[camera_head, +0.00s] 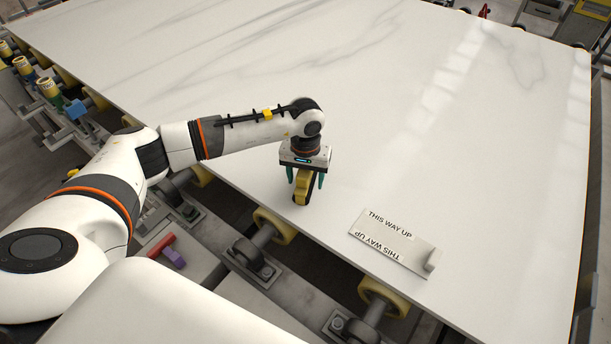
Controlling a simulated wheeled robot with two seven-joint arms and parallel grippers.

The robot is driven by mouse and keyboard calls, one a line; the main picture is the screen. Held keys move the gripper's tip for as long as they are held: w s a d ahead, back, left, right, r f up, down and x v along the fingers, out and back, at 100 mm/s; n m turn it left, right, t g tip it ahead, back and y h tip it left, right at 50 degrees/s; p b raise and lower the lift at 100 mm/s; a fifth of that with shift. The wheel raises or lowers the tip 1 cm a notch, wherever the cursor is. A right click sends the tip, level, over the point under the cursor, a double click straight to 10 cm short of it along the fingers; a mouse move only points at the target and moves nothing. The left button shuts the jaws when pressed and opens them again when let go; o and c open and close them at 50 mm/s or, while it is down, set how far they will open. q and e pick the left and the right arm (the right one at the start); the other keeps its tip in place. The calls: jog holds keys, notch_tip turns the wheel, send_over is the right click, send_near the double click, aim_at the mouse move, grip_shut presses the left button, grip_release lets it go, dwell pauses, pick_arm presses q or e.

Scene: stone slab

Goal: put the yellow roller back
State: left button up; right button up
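The yellow roller (301,189) is upright on or just above the white stone slab (400,120), near its front-left edge. My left gripper (305,180) points down over it. Its teal fingers are on either side of the roller, and I cannot tell whether they press on it. The roller's upper end is partly hidden by the gripper. My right gripper is not in view.
A pale block marked "THIS WAY UP" (395,241) lies on the slab to the right. Yellow conveyor rollers (274,226) on brackets run below the front edge. A red tool (161,245) and a purple piece (173,258) lie beside the conveyor. Most of the slab is clear.

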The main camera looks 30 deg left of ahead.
pick_arm(q)
jog(key=shift+r, duration=0.2)
jog(key=shift+w+r, duration=0.1)
jog(key=shift+r, duration=0.2)
notch_tip(320, 180, up, 11)
jog(key=shift+r+b, duration=0.15)
jog(key=shift+b, duration=0.9)
jog(key=shift+s, duration=0.25)
